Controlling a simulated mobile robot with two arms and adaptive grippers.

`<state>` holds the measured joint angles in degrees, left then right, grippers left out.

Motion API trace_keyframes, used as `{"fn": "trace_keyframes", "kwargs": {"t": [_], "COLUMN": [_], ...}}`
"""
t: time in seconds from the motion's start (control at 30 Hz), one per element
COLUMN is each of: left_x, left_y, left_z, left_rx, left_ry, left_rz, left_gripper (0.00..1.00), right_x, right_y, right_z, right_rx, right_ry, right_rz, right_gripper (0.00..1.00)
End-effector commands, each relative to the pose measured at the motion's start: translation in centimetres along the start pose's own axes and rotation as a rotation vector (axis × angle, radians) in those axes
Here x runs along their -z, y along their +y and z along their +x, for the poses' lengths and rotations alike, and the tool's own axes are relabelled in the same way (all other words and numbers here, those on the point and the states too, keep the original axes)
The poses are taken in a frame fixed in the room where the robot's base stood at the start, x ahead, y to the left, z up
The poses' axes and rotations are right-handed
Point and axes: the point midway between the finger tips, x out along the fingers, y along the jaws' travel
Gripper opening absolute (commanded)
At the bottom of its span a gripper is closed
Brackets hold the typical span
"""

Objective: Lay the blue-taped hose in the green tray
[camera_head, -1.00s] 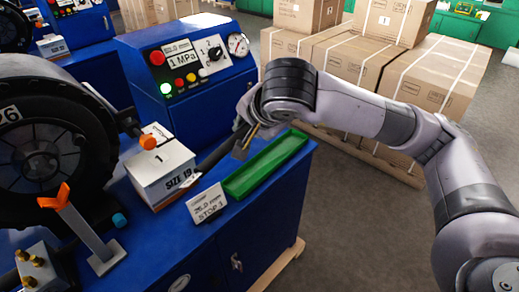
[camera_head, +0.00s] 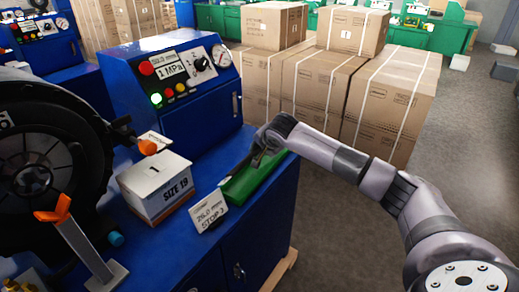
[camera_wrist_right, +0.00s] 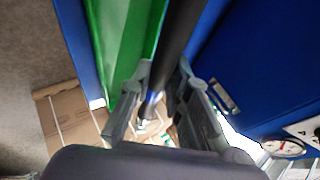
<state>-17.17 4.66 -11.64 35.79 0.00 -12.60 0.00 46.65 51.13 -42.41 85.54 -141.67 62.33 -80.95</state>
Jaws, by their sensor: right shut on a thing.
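The green tray (camera_head: 240,187) lies on the blue bench top near its right edge, and it also shows in the right wrist view (camera_wrist_right: 122,40). My right gripper (camera_head: 257,163) is at the far part of the tray and hides some of it. In the wrist view the right gripper (camera_wrist_right: 162,68) is shut on a black hose (camera_wrist_right: 178,35), with a finger on each side. A bit of blue (camera_wrist_right: 150,98) shows on the hose beyond the fingers. The hose runs along the tray's side and overlaps its edge in the picture; I cannot tell whether it touches the tray. My left gripper is not in view.
A white SIZE 19 box (camera_head: 155,187) and a STOP card (camera_head: 209,212) stand left of the tray. A blue control panel (camera_head: 185,85) rises behind. A black crimper (camera_head: 40,160) is at the left. Cardboard cartons (camera_head: 318,85) stand beyond the bench; grey floor is open at right.

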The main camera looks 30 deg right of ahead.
Motion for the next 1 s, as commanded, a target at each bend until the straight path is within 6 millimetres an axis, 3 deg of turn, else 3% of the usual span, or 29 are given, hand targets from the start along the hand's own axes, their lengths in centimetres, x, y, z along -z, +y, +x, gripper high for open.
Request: {"fn": "trace_keyframes", "kwargs": {"t": [0.23, 0.6, 1.0], "left_x": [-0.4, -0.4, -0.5], "left_y": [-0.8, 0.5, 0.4], "left_z": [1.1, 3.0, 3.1], "left_rx": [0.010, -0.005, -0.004], "left_ry": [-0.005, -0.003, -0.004], "left_rz": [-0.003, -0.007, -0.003], "left_gripper": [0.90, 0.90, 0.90], "right_x": [-0.6, -1.9, -2.1], "right_y": [1.2, 3.4, 3.7], "right_z": [1.4, 4.2, 4.6], "right_rx": [0.001, 0.002, 0.002], "right_ry": [0.001, 0.001, 0.001], "right_rz": [0.001, 0.000, 0.000], "right_gripper": [0.00, 0.00, 0.00]}}
